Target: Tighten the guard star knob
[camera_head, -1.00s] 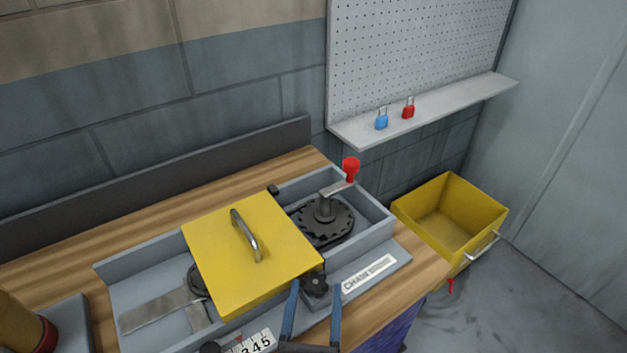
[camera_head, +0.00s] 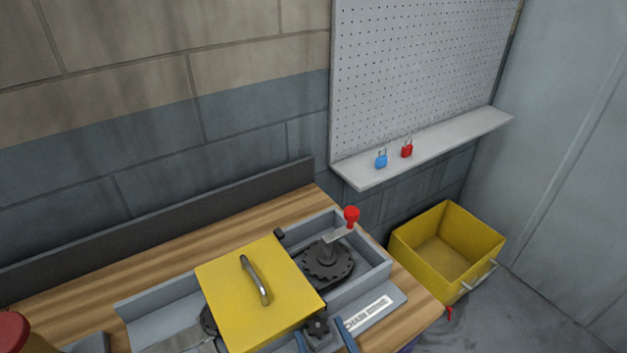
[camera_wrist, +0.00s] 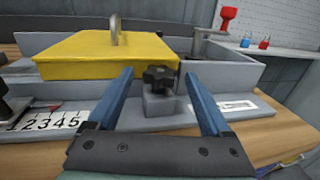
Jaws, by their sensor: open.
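The guard star knob (camera_head: 317,325) is black and lobed. It sits on a small grey block at the front right corner of the yellow guard (camera_head: 232,302). In the wrist view the knob (camera_wrist: 158,77) stands between my blue fingers, beyond their tips as far as I can tell. My gripper (camera_wrist: 157,88) is open and empty, with one finger on each side of the knob and a gap on both sides. In the head view only the blue fingers (camera_head: 326,341) of my gripper show at the bottom edge. The guard lies flat over the grey housing.
A black sprocket with a red-knobbed crank (camera_head: 352,215) stands right of the guard. A number strip (camera_wrist: 46,121) lies left of my fingers. A yellow bin (camera_head: 407,254) stands beyond the table's right end. Blue (camera_head: 381,161) and red (camera_head: 407,151) padlocks sit on the shelf.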

